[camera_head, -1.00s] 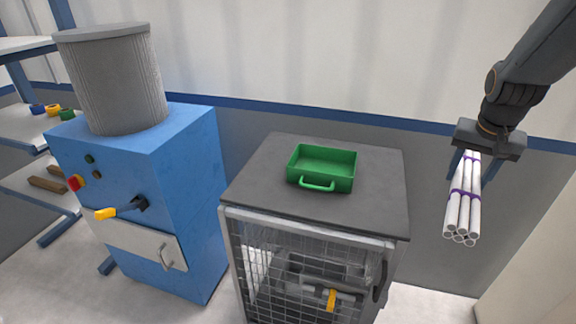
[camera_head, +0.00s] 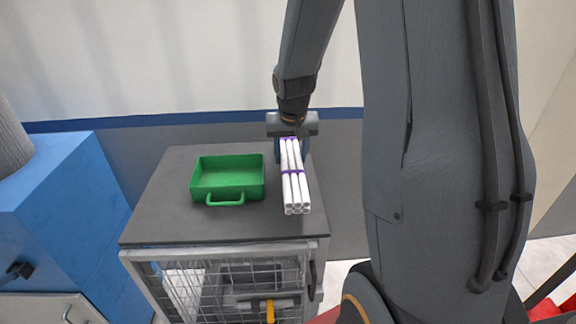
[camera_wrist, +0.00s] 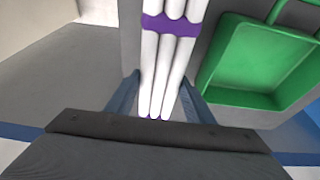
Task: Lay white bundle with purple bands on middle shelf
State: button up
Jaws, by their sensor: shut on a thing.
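The white bundle with purple bands (camera_head: 294,186) is held in my gripper (camera_head: 292,150), which is shut on it near its far end. The bundle's near end tilts down toward the camera, over the right side of the grey cabinet top in the head view. In the wrist view the bundle (camera_wrist: 169,50) runs between the blue fingers of my gripper (camera_wrist: 160,98), with a purple band across it. I cannot tell how far it is above the cabinet top. The middle shelf is not in the head view now.
A green tray (camera_head: 228,190) with a handle sits on the grey cabinet top (camera_head: 160,215), left of the bundle; it also shows in the wrist view (camera_wrist: 262,62). A wire-mesh door (camera_head: 215,285) fronts the cabinet. A blue machine (camera_head: 70,200) stands at left.

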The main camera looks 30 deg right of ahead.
jog(key=shift+f+p, duration=0.35)
jog(key=shift+f, duration=1.9)
jog(key=shift+f, duration=0.2)
jog(key=o, duration=1.3)
jog(key=shift+o, duration=0.2)
jog(key=shift+r, duration=0.1)
